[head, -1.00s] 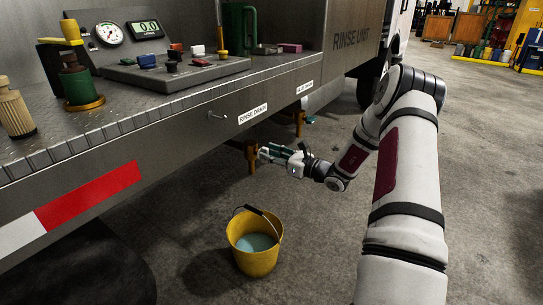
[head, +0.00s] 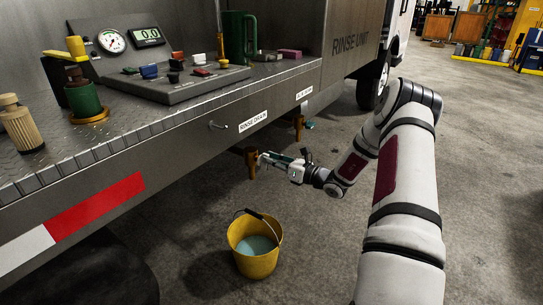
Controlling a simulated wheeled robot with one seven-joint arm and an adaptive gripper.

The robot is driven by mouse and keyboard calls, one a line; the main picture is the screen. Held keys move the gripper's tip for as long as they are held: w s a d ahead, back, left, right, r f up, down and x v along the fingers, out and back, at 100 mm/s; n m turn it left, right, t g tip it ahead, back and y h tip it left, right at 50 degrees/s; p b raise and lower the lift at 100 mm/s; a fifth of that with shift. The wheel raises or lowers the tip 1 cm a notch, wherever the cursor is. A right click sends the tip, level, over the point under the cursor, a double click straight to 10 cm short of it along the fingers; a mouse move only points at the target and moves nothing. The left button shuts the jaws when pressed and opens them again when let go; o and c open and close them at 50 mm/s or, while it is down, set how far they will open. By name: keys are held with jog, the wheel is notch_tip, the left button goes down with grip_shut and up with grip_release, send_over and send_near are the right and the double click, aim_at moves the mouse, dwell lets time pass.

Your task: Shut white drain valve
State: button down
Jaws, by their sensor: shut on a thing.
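The brass-brown drain valve (head: 251,163) hangs under the deck edge, below the "RINSE DRAIN" label (head: 253,122). My gripper (head: 266,159) reaches it from the right and is shut at its near side, on what seems to be the valve's handle. The handle is mostly hidden by the fingers, so its colour and angle cannot be told. A second brass-brown valve (head: 299,127) with a teal handle (head: 309,125) hangs farther back under another label, apart from my gripper.
A yellow bucket (head: 240,236) with bluish liquid stands on the floor below the drain valve. The steel deck edge (head: 160,137) runs just above my gripper. The floor to the right is open.

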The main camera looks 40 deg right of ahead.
jog(key=shift+w+d+f+m+p, duration=0.1)
jog(key=shift+d+f+m+p, duration=0.15)
jog(key=shift+m+p, duration=1.65)
jog(key=shift+s+d+f+m+p, duration=0.25)
jog(key=shift+m+p, duration=0.35)
jog(key=shift+m, duration=2.65)
jog(key=shift+w+d+f+m+p, duration=0.1)
jog(key=shift+w+f+m+p, duration=0.2)
jog(key=shift+m+p, duration=1.6)
jog(key=shift+m+b, duration=0.65)
jog(key=shift+m, duration=0.1)
jog(key=c, duration=1.6)
grip_release()
jog(key=v, duration=1.2)
